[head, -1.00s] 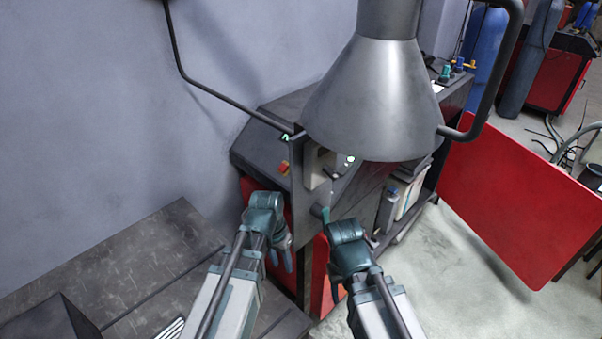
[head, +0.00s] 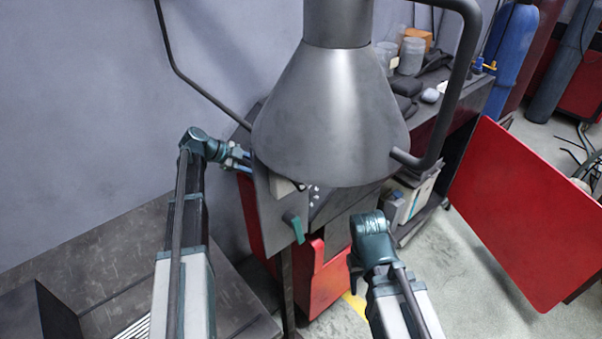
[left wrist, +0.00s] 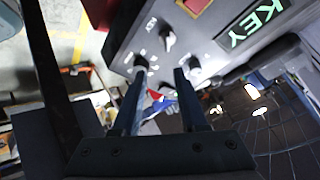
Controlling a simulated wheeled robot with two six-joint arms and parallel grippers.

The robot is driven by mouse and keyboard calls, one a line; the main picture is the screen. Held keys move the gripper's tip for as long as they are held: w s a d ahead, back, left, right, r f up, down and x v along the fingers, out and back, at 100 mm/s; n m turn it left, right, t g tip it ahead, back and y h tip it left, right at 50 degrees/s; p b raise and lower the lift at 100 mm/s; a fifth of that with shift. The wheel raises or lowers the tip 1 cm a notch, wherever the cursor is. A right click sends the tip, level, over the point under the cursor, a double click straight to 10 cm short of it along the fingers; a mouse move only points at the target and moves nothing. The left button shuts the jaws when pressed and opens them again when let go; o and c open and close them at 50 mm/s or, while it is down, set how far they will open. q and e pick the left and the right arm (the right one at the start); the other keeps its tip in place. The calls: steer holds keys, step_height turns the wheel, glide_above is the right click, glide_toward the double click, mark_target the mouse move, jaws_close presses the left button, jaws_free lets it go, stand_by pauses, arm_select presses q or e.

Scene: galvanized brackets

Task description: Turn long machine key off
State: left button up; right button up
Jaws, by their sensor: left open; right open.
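The machine's control panel (left wrist: 125,45) shows in the left wrist view, with a lit green KEY display (left wrist: 252,22). A pale key switch (left wrist: 168,40) stands on it beside small KEY lettering. My left gripper (left wrist: 162,72) is open, its two fingertips close to the panel below that switch. Nothing is between the fingers; I cannot tell whether they touch the panel. In the head view my left gripper (head: 246,160) is at the panel's left side, and the metal hood hides the switch. My right gripper (head: 356,272) is open and empty, in front of the machine.
The grey conical hood (head: 330,115) hangs over the panel. A green lever (head: 296,228) sticks out of the machine's front. A red panel (head: 525,215) stands at the right, with gas cylinders (head: 512,45) behind. A dark bench (head: 110,265) lies at the left.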

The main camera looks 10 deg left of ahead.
arm_select(q)
steer(key=shift+m, duration=0.4)
steer(key=b+x, duration=0.4)
steer(key=x, duration=0.2)
steer(key=w+b+x, duration=0.1)
steer(key=b+x, duration=0.2)
steer(key=x, duration=0.3)
steer(key=shift+w+a+r+b, duration=0.15)
steer(key=shift+r+b, duration=0.1)
steer(key=shift+b, duration=0.1)
steer(key=shift+b+x, duration=0.45)
steer(key=shift+x, duration=0.35)
steer(key=shift+w+r, duration=0.1)
steer(key=shift+r, duration=0.05)
jaws_close()
